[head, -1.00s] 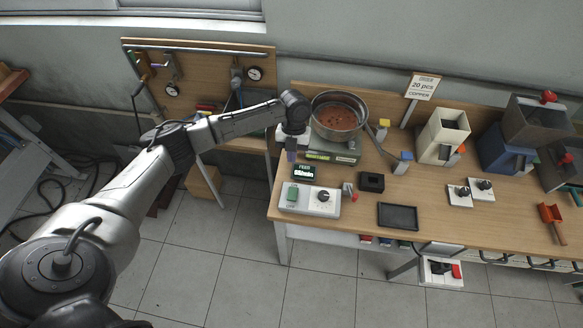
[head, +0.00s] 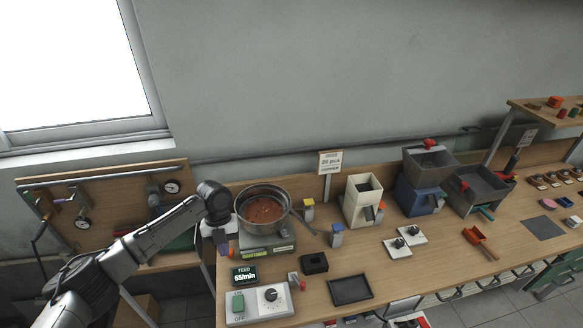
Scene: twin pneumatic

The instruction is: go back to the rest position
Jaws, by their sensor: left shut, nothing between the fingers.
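My left gripper (head: 223,244) hangs at the left end of the workbench (head: 390,265), just left of the metal bowl. It points down, is shut and holds nothing that I can see. The metal bowl (head: 263,209) holds copper-coloured pieces and sits on a green-grey scale (head: 268,242). Below the gripper are the feed display (head: 245,275), which shows a rate per minute, and a control box (head: 259,303) with a green switch and a black knob. My right gripper is not in view.
A small black box (head: 314,263) and a black tray (head: 351,289) lie on the bench front. A white hopper (head: 361,203), a blue hopper (head: 416,199) and a dark bin (head: 479,187) stand behind. A pegboard with gauges (head: 120,215) is at left.

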